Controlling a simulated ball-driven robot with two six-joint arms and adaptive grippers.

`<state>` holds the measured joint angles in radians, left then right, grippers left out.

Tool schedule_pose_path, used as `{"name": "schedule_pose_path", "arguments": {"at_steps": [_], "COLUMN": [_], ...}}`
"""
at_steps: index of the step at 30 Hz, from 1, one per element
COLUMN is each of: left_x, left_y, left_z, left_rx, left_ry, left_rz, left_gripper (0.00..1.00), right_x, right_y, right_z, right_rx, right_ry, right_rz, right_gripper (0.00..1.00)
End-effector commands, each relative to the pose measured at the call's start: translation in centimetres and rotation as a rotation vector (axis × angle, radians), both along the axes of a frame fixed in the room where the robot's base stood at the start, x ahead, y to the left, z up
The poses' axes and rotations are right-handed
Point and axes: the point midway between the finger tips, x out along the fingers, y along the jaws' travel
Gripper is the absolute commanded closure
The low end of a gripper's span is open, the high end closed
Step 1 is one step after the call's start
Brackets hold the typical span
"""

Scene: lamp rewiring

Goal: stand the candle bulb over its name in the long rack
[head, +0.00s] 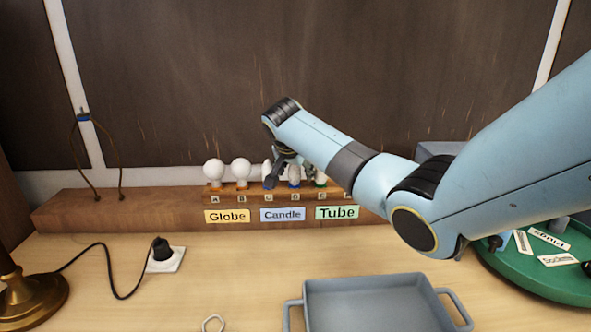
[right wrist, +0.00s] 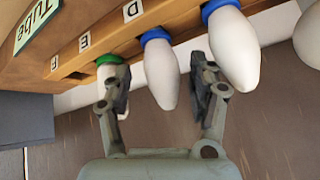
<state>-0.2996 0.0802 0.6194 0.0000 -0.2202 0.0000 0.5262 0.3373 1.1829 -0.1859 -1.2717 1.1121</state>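The long rack (head: 120,210) is a wooden block along the wall, with the name cards Globe (head: 227,216), Candle (head: 283,214) and Tube (head: 337,212) on its front. A candle bulb with a blue base (head: 294,182) stands upright at D, above the Candle card; it also shows in the right wrist view (right wrist: 161,75). Another blue-based candle bulb (right wrist: 234,50) stands beside it, partly hidden in the head view. My right gripper (right wrist: 163,92) is open, its fingers on either side of the D bulb with gaps visible. My left gripper is out of view.
Two white globe bulbs (head: 213,170) stand at A and B. A green-based bulb (right wrist: 107,64) stands close by the right gripper's finger. A grey tray (head: 365,300), a green round tray (head: 520,280) with cards and a black plug (head: 161,250) are on the table.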

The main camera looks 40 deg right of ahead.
Motion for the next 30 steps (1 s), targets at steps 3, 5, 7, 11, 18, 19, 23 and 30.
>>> {"name": "schedule_pose_path", "arguments": {"at_steps": [3,5,7,11,18,19,23,30], "left_x": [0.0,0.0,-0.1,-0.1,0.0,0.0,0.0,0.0], "left_y": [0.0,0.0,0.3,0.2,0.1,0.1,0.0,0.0], "left_z": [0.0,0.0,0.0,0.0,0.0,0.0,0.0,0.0], "left_rx": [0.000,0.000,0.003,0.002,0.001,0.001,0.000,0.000], "left_ry": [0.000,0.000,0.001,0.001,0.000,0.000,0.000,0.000], "left_rz": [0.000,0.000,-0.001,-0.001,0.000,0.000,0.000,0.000], "left_gripper": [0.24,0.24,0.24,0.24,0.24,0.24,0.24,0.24], "right_x": [0.0,0.0,0.0,-0.3,-2.0,-2.3,-3.3,-4.2], "right_y": [0.0,0.0,0.0,0.4,2.9,3.2,4.5,5.8], "right_z": [0.0,0.0,0.1,0.8,4.6,5.1,7.3,9.3], "right_rx": [0.000,0.000,-0.001,0.000,-0.001,-0.001,0.000,0.000], "right_ry": [0.000,0.000,-0.001,-0.002,-0.005,-0.005,-0.003,-0.001], "right_rz": [0.000,0.000,0.000,0.001,0.003,0.003,0.002,0.001], "right_gripper": [0.40,0.40,0.40,0.40,0.40,0.40,0.40,0.40]}}
